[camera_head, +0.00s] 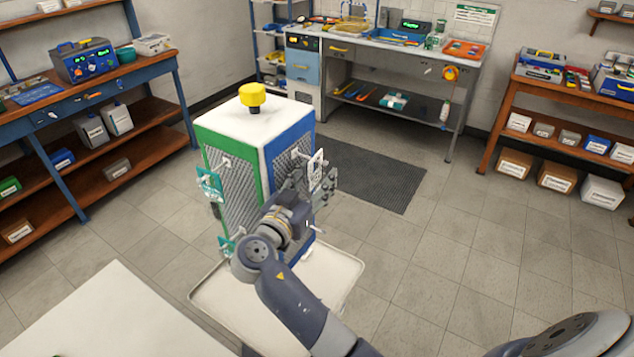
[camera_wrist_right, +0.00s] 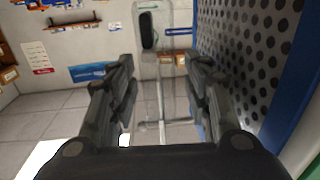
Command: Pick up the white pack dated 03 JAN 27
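A display stand with a white top (camera_head: 232,128) has perforated sides edged in green and blue, with packs on hooks. A white pack (camera_head: 315,170) with dark print hangs on the blue-edged side; its date is too small to read. Teal packs hang on the green-edged side, an upper one (camera_head: 210,184) and a lower one (camera_head: 227,246). My right gripper (camera_head: 322,184) is beside the blue-edged side, close to the white pack. In the right wrist view my right gripper (camera_wrist_right: 160,84) is open, with a pale see-through piece with a dark slot (camera_wrist_right: 148,30) ahead between its fingers. My left gripper is out of view.
The perforated panel (camera_wrist_right: 245,60) stands close on the right in the right wrist view. A yellow knob (camera_head: 252,96) tops the stand, and a pale tray-like base (camera_head: 340,278) lies under it. A dark mat (camera_head: 375,175) lies behind.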

